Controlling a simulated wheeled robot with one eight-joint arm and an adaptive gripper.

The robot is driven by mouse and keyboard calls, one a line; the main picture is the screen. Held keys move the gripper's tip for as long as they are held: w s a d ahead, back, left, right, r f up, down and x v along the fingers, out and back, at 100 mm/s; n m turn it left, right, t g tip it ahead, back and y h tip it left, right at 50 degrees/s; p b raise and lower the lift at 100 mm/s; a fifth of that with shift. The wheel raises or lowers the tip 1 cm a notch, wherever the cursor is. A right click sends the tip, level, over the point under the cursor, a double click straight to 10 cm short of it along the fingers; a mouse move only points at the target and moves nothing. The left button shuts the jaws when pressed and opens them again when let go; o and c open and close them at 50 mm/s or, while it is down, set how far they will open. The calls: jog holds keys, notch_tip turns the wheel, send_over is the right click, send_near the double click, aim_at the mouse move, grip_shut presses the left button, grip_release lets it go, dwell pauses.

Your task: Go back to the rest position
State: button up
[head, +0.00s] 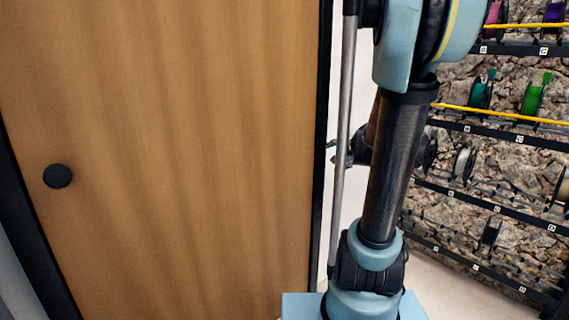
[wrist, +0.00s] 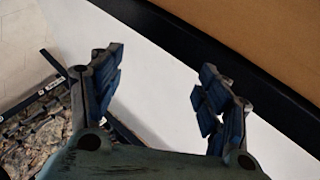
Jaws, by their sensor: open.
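My gripper (wrist: 158,90) shows in the wrist view with its two blue-padded fingers spread apart and nothing between them. Behind the fingers are a white wall strip and the black frame of a wooden door. In the head view my arm stands upright right of centre, and its upper part runs out of the top of the picture. A dark part of the arm's end shows behind the black forearm tube, mostly hidden by it, so the fingers cannot be made out clearly there.
A wooden door (head: 190,150) with a black knob (head: 57,176) fills the left of the head view. A rack (head: 490,131) with several filament spools, among them a green spool (head: 533,97), stands at the right against a stone-patterned wall. Pale floor (head: 450,295) shows at lower right.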

jog(key=s+f+n+g+h, duration=0.1)
jog(key=s+f+n+g, duration=0.2)
jog(key=s, duration=0.7)
jog(key=s+a+f+n+g+h, duration=0.1)
jog(key=s+f+n+g, duration=0.2)
jog(key=s, duration=0.8)
jog(key=s+f+n+g, duration=0.3)
jog(key=s+f+n, duration=0.3)
jog(key=s, duration=0.5)
jog(key=shift+s+a+f+n+h, duration=0.2)
jog(key=shift+s+a+n+h, duration=0.1)
jog(key=shift+n+h, duration=0.15)
